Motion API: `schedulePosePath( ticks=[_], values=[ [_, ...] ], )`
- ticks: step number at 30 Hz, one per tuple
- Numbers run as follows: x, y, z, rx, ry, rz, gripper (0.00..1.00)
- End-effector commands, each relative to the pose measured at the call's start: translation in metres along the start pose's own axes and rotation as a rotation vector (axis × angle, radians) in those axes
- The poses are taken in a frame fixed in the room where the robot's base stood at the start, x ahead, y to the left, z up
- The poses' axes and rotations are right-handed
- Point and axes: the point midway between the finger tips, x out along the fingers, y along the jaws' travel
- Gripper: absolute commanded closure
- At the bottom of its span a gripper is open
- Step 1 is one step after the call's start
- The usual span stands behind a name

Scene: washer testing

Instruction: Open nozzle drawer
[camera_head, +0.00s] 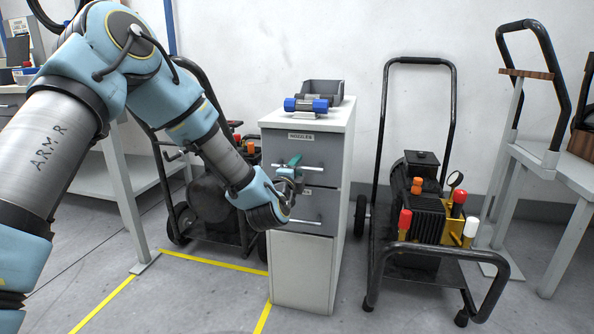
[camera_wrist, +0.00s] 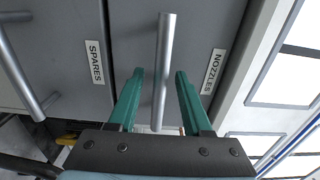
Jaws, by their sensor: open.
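The nozzle drawer (camera_head: 305,150) is the top grey drawer of a narrow cabinet, labelled NOZZLES. It looks closed. Its metal bar handle (camera_head: 312,180) sticks out from the front. In the wrist view the drawer front (camera_wrist: 205,35) and its label stand right of the handle (camera_wrist: 165,50). My gripper (camera_head: 290,168) is at the left part of the handle. In the wrist view its green fingers (camera_wrist: 160,73) are open, one on each side of the bar, with gaps showing. The handle's depth between the fingers is hard to judge.
The SPARES drawer (camera_wrist: 50,60) with its own handle (camera_wrist: 22,70) is just below. A grey bin (camera_head: 322,90) and a blue-ended part (camera_head: 306,104) lie on the cabinet top (camera_head: 340,115). Wheeled washers stand left (camera_head: 205,205) and right (camera_head: 425,215).

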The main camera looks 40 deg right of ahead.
Motion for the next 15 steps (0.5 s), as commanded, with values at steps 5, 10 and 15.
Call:
schedulePosePath(
  ticks=[5, 10, 15],
  values=[
    [-0.0002, -0.0001, -0.0001, 0.0, 0.0, 0.0, 0.54],
    [-0.0004, -0.0001, -0.0002, 0.0, 0.0, 0.0, 0.73],
    [-0.0005, 0.0, -0.0003, 0.0, 0.0, 0.0, 0.92]
  ],
)
